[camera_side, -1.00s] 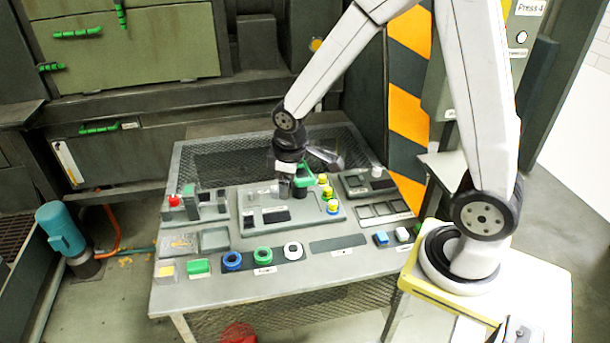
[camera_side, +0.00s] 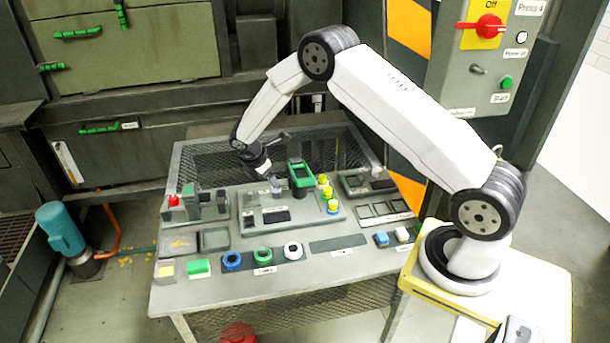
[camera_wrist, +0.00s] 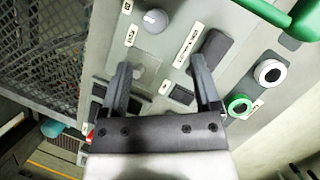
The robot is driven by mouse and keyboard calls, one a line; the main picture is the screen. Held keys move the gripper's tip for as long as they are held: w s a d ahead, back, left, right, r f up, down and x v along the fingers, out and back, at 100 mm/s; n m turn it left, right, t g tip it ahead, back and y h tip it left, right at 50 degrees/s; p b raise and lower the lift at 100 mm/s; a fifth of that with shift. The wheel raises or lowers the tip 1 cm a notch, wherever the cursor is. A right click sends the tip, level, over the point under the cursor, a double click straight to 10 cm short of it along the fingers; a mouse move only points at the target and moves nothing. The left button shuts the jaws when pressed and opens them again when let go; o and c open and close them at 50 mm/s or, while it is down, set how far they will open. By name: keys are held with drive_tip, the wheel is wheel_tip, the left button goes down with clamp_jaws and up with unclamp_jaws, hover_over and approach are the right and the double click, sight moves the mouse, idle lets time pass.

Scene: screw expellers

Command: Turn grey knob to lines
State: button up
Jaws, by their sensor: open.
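The grey knob (camera_wrist: 155,20), round with a pale pointer mark, sits on the grey panel beyond my fingertips at the top of the wrist view. Printed labels lie beside it; their marks are too small to read. My gripper (camera_wrist: 163,72) is open, with its fingers apart and nothing held between them. The knob is ahead of the fingers, not between them. In the side view my gripper (camera_side: 268,176) is low over the back of the raised panel, left of the green handle. Its fingers and the small grey parts there are hard to tell apart.
The green handle (camera_side: 301,174) stands close to the right of my gripper. Yellow-topped buttons (camera_side: 327,193) stand farther right. White (camera_side: 293,249), green (camera_side: 263,255) and blue (camera_side: 232,260) round buttons line the front. A red button (camera_side: 173,201) is at left.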

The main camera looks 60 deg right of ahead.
sight(275, 191)
drive_tip(key=shift+w+d+f, duration=0.25)
drive_tip(key=shift+d+f, duration=0.05)
drive_tip(key=shift+f, duration=0.05)
drive_tip(key=shift+f, duration=0.1)
drive_tip(key=shift+x, duration=3.8)
clamp_jaws()
